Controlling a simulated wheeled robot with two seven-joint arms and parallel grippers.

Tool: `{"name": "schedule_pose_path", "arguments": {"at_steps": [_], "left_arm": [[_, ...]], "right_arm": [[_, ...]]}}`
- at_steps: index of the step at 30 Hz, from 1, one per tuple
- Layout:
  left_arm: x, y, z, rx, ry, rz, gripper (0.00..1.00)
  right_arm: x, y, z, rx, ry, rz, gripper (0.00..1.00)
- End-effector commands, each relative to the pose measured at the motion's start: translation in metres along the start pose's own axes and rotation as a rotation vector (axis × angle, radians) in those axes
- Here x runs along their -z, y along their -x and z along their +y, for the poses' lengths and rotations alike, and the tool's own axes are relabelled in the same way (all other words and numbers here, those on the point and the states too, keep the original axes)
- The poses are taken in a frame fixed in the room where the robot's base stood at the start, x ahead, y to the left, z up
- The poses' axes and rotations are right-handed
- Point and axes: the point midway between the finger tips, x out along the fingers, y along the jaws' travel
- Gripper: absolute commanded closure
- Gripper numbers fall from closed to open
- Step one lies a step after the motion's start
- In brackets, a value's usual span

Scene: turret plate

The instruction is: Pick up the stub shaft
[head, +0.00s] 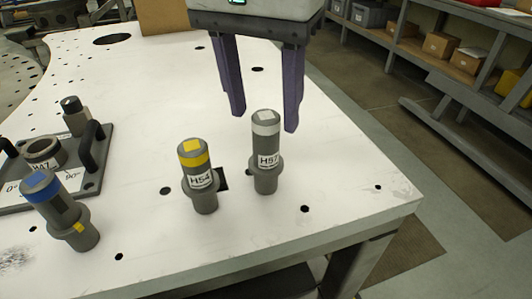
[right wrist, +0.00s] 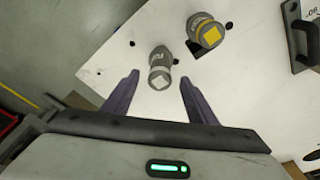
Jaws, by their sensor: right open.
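Three grey stub shafts with collars stand on the white table. One has a white band and the label H57 (head: 266,153), one a yellow band and the label H54 (head: 199,179), and one a blue band (head: 60,212). The blue-banded one stands at the left, beside the plate. My right gripper (head: 264,118) is open and empty, its fingers pointing down near the top of the white-banded shaft. In the right wrist view this shaft (right wrist: 160,62) shows between and just beyond the fingertips, and the yellow-banded shaft (right wrist: 205,33) is beyond it. My left gripper is not in view.
A grey turret plate (head: 92,181) with black handles, a ring marked H47 (head: 44,152) and a post (head: 75,118) lies at the left. The white table (head: 330,230) has several holes and is clear to the right. Shelves with boxes (head: 440,44) stand behind.

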Motion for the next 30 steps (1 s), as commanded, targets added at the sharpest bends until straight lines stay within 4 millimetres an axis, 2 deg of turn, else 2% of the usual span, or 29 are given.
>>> {"name": "schedule_pose_path", "arguments": {"at_steps": [1,7,15,24,30], "left_arm": [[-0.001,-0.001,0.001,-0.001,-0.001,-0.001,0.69],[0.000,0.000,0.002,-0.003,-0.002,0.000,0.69],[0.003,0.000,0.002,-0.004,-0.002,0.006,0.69],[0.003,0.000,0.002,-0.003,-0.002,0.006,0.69],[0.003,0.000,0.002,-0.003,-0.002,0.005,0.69]], "right_arm": [[0.000,-0.009,0.001,-0.002,-0.001,-0.001,0.48],[0.001,-0.029,0.000,0.001,-0.002,-0.003,0.48],[0.004,-0.066,0.001,0.002,-0.003,-0.004,0.48],[0.003,-0.071,0.000,0.003,-0.003,-0.004,0.48],[0.003,-0.070,0.000,0.003,-0.003,-0.004,0.82]]}}
